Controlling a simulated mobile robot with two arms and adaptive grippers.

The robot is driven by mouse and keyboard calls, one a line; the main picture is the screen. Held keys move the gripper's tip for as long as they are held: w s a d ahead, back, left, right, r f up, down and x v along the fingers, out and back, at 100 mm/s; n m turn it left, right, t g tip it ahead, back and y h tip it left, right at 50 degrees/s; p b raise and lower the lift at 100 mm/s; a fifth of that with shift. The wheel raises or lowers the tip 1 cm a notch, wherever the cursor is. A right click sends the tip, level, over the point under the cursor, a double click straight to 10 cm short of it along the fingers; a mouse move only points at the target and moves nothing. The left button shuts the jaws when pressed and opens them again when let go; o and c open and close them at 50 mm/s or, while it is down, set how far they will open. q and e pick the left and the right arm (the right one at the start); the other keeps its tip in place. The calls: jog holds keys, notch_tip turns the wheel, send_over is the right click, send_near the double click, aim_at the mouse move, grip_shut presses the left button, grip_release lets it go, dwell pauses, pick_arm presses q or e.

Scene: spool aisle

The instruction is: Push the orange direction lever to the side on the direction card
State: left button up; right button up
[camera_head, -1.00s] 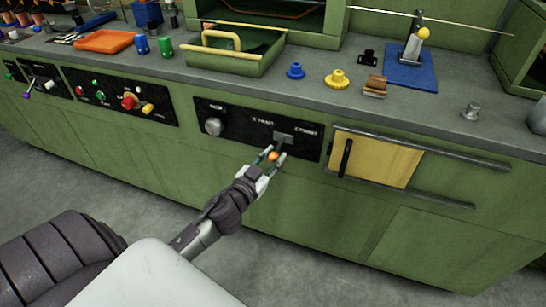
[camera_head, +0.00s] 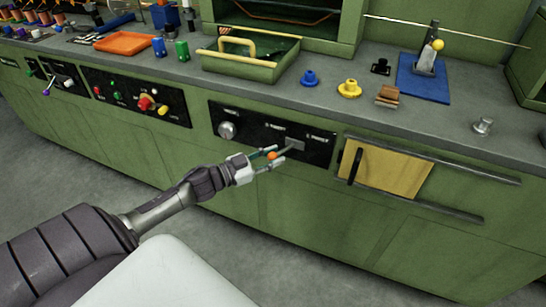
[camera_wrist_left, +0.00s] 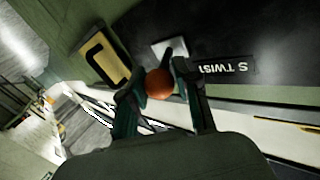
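The direction card is a black panel (camera_head: 318,148) with white lettering on the green cabinet front. The lever's grey slot plate (camera_head: 296,145) is on it, and the lever leans out to the left and slightly down, ending in an orange ball (camera_head: 273,156). My left gripper (camera_head: 271,157) comes in from the left with one finger on each side of the ball. In the left wrist view the ball (camera_wrist_left: 159,84) sits between the fingertips, apparently touching both, beside the "S TWIST" label (camera_wrist_left: 225,68). My right gripper is not in view.
A round grey knob (camera_head: 227,130) is on the left of the same panel. Above, the worktop holds a green tray (camera_head: 240,68), blue (camera_head: 309,78) and yellow (camera_head: 349,89) pieces.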

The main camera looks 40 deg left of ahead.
pick_arm(q)
jog(key=o, duration=0.3)
jog(key=shift+o, duration=0.2)
jog(key=v, duration=1.2)
